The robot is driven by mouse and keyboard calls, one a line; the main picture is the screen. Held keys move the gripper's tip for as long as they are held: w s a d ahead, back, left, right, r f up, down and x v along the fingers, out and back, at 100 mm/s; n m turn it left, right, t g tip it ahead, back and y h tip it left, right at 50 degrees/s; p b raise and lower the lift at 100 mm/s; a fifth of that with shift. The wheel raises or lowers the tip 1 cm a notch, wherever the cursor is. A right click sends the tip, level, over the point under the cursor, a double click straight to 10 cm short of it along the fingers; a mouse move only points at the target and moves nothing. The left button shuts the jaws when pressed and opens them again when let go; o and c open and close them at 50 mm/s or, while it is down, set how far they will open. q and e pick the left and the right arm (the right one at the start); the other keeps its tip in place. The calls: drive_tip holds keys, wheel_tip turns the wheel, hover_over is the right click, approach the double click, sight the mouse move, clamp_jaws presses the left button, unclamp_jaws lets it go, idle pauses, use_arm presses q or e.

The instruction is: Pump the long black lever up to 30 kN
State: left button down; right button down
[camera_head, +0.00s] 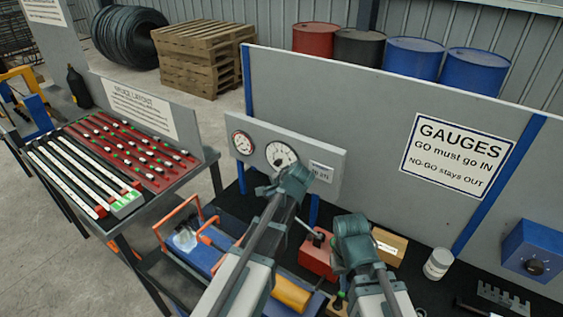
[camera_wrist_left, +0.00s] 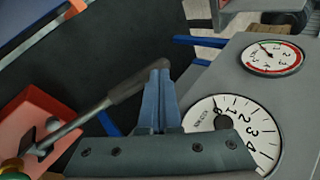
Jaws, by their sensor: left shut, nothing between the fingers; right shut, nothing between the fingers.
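The long lever has a dark grip (camera_wrist_left: 130,84) and a grey rod that slants down left to a red pump box (camera_wrist_left: 25,120) in the left wrist view. In the head view the red pump (camera_head: 317,262) stands below my left gripper (camera_head: 296,178). My left gripper's closed fingers (camera_wrist_left: 160,92) overlap the grip's upper end; contact cannot be told. The large white dial (camera_head: 281,154) is on the grey panel; its face (camera_wrist_left: 240,120) is partly covered by my gripper, so I cannot read it surely. My right gripper (camera_head: 351,228) is shut, right of the pump.
A smaller dial (camera_head: 242,143) with a red and green rim sits left of the large one. A blue machine with orange handles (camera_head: 205,255) is at left of the pump. A cardboard-coloured box (camera_head: 389,246) and white jar (camera_head: 438,263) stand right of my right gripper.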

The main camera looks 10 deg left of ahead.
sight(268, 198)
use_arm(q)
drive_tip(key=shift+a+f, duration=0.1)
drive_tip(key=shift+f, duration=0.2)
use_arm(e)
drive_tip(key=shift+f, duration=0.3)
use_arm(q)
drive_tip(key=shift+w+a+f+b, duration=0.1)
drive_tip(key=shift+a+f+b, duration=0.1)
drive_tip(key=shift+f+b, duration=0.5)
use_arm(e)
drive_tip(key=shift+f, duration=0.65)
use_arm(q)
drive_tip(key=shift+w+a+f+b, duration=0.1)
drive_tip(key=shift+a+f+b, duration=0.1)
drive_tip(key=shift+f+b, duration=0.5)
use_arm(e)
drive_tip(key=shift+f, duration=0.7)
